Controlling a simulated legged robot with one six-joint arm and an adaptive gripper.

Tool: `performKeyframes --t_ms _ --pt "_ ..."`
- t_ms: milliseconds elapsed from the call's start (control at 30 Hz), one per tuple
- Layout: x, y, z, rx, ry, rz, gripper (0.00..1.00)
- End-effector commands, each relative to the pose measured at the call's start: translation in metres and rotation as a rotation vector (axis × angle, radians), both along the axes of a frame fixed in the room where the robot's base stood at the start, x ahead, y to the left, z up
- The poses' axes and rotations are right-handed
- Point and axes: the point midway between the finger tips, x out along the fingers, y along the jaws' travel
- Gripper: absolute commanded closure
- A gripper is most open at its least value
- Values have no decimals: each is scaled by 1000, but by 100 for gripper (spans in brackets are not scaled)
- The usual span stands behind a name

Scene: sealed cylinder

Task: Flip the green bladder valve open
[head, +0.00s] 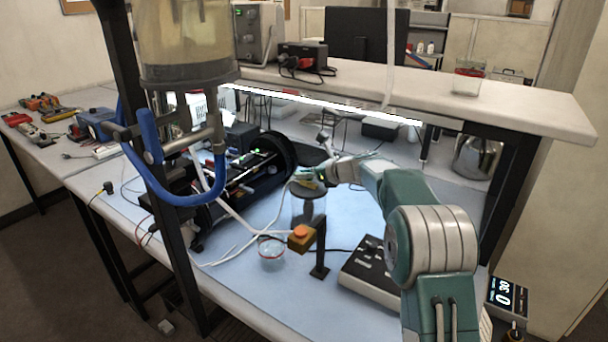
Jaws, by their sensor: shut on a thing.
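My arm reaches in from the lower right, and my gripper (302,180) is at its far end, just above a clear jar-like vessel (308,207) with a dark top. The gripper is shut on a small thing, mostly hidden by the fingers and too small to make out. Small bits of green show at the gripper, but I cannot tell whether they are the green bladder valve. An open dark cylinder (272,150) with electronics and a small green light inside lies to the left of the gripper.
An orange button box (302,237) on a black stand, a small glass bowl (271,248) and a grey control box (370,273) stand in front. A large hanging tank (186,45) with a blue-handled fitting fills the upper left. A raised shelf (500,105) runs behind.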

Motion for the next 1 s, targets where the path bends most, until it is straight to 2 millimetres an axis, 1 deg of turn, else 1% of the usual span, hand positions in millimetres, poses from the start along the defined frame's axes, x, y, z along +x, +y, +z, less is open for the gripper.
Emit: performKeyframes --t_ms 200,233,267,300,600,733,867,1000 --pt "0 -2 0 -2 0 -1 100" --pt "0 -2 0 -2 0 -1 74" --pt "0 -2 0 -2 0 -1 61" --pt "0 -2 0 -2 0 -1 44" --pt "0 1 -1 -3 1 -1 44" --pt "-2 -3 1 -3 0 -1 44" --pt "-10 -17 8 -3 -1 -3 44" --pt "-25 -41 20 -3 -1 -5 44"
